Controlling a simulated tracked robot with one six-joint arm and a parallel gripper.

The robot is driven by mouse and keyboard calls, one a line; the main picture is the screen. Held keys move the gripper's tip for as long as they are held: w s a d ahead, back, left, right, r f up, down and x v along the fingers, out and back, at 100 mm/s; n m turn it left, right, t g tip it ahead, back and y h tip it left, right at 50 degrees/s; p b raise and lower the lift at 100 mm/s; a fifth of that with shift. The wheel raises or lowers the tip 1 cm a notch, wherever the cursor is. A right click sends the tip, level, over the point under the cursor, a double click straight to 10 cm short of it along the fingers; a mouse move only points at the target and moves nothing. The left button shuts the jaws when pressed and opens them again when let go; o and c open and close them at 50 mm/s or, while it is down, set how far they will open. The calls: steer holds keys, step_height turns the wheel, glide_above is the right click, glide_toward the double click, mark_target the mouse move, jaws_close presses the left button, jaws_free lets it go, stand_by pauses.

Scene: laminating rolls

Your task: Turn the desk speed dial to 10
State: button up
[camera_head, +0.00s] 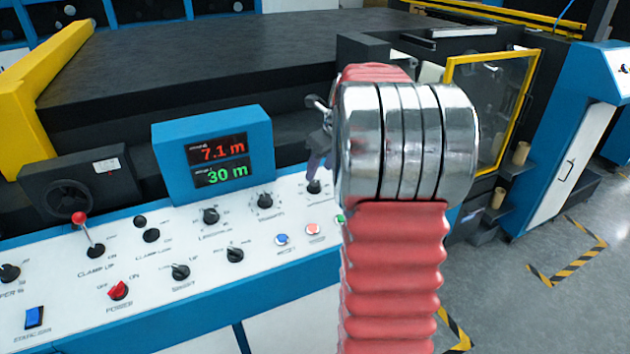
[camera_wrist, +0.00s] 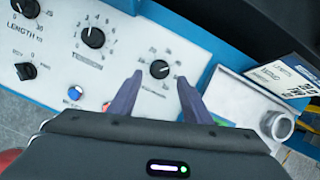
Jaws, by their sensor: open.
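A black dial knob (camera_wrist: 159,69) with a printed scale sits on the white desk panel in the wrist view. Its label is too blurred to read, and I cannot tell its exact setting. In the head view the same knob (camera_head: 314,187) shows at the panel's right, partly behind my arm. My gripper (camera_wrist: 160,82) is open, with one finger on each side of the knob in the wrist view. The fingers also show just above the knob in the head view (camera_head: 318,163). I cannot tell whether they touch it.
The tension dial (camera_wrist: 92,37) and length dial (camera_wrist: 27,7) are to the left. A blue button (camera_wrist: 75,93) is nearby. A grey box with a round metal part (camera_wrist: 277,124) and a printed card (camera_wrist: 288,77) are at the right. A display (camera_head: 216,160) reads 7.1 m and 30 m.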

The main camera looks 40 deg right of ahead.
mark_target(314, 183)
steer(key=x, duration=0.6)
steer(key=shift+f, duration=0.1)
steer(key=shift+c, duration=0.4)
steer(key=c, duration=0.9)
steer(key=shift+a, duration=0.15)
steer(key=shift+c, duration=0.4)
